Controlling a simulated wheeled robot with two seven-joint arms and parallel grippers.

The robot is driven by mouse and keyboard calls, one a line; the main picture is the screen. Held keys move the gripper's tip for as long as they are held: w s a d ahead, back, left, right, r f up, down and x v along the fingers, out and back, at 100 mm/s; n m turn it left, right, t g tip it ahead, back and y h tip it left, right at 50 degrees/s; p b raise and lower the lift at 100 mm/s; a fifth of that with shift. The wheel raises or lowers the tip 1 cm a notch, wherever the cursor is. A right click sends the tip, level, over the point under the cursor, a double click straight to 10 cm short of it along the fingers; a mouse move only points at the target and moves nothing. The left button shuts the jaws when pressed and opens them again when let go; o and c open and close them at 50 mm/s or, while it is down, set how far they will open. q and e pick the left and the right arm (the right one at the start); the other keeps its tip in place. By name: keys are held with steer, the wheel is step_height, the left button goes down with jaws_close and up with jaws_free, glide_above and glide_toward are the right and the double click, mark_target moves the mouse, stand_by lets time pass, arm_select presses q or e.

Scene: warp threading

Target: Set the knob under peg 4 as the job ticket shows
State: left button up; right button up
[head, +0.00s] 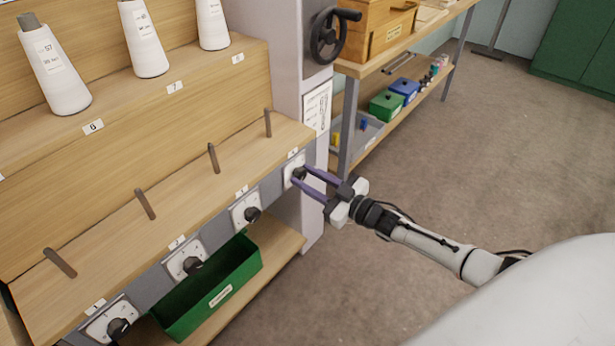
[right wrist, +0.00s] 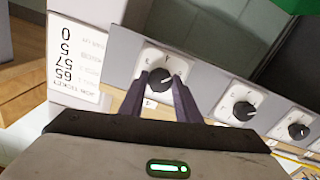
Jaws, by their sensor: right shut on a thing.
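The peg 4 knob (head: 299,173) is a black knob on a white square dial plate, on the grey strip below peg 4 (head: 268,122) at the rack's right end. My right gripper (head: 300,176) reaches in from the right with its purple fingers shut on this knob. In the right wrist view the knob (right wrist: 161,80) sits between the fingertips; its white mark points up and slightly right in the picture. The dial marks are too small to read surely. The job ticket (right wrist: 77,55) stands upside down at left there, with large numbers; in the head view the ticket (head: 317,108) hangs on the post. My left gripper is out of view.
Several similar knobs run leftward along the strip, such as the one under peg 3 (head: 252,214). A green bin (head: 210,295) stands below. White cones (head: 145,40) stand on the upper shelf. A black handwheel (head: 326,36) juts from the post above. The floor at right is clear.

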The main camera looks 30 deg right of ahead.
steer(key=shift+m, duration=1.6)
steer(key=o, duration=1)
steer(key=shift+o, duration=0.2)
steer(key=p+v, duration=0.2)
steer(key=v, duration=0.8)
steer(key=shift+s, duration=0.15)
